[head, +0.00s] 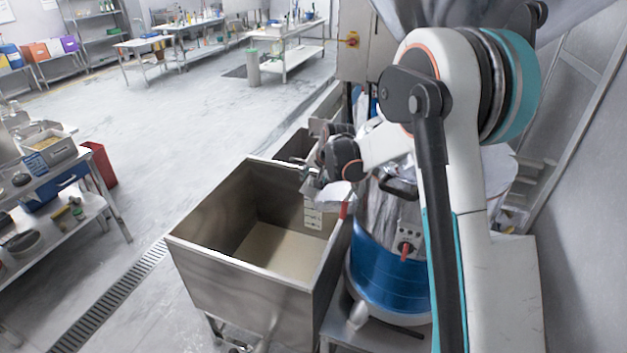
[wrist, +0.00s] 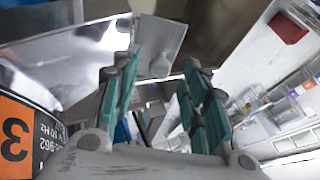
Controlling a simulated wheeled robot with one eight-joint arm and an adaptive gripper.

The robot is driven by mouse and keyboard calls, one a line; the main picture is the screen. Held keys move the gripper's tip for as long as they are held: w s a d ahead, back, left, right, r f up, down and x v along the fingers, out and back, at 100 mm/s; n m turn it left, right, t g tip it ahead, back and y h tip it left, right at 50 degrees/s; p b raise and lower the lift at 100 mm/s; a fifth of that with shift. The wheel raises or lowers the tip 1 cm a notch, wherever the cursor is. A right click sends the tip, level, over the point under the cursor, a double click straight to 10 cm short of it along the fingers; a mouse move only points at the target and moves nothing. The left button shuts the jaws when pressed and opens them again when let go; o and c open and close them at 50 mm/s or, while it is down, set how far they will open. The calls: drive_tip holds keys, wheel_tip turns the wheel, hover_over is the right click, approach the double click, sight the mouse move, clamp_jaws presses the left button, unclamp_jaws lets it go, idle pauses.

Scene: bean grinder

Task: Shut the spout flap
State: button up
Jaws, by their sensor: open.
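In the wrist view, a flat light-grey metal plate (wrist: 157,38) with a rounded grey knob (wrist: 160,66) shows just beyond my fingertips. It looks like the spout flap, but I cannot tell how far open it stands. My gripper (wrist: 160,68) has its two teal fingers spread apart with nothing held between them. The knob appears in the gap between the tips; I cannot tell if anything touches. In the head view, my wrist is beside the grinder over the right rim of the steel bin, and the fingers and flap cannot be made out clearly.
The open steel bin (head: 205,222) has a pale layer at its bottom. A blue drum (head: 385,280) stands close on its right. A side table (head: 100,195) with pans is at the left. The floor (head: 150,125) behind is clear.

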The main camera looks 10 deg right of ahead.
drive_tip(key=shift+w+f, duration=0.3)
drive_tip(key=shift+f, duration=0.25)
clamp_jaws()
drive_tip(key=shift+a, duration=0.1)
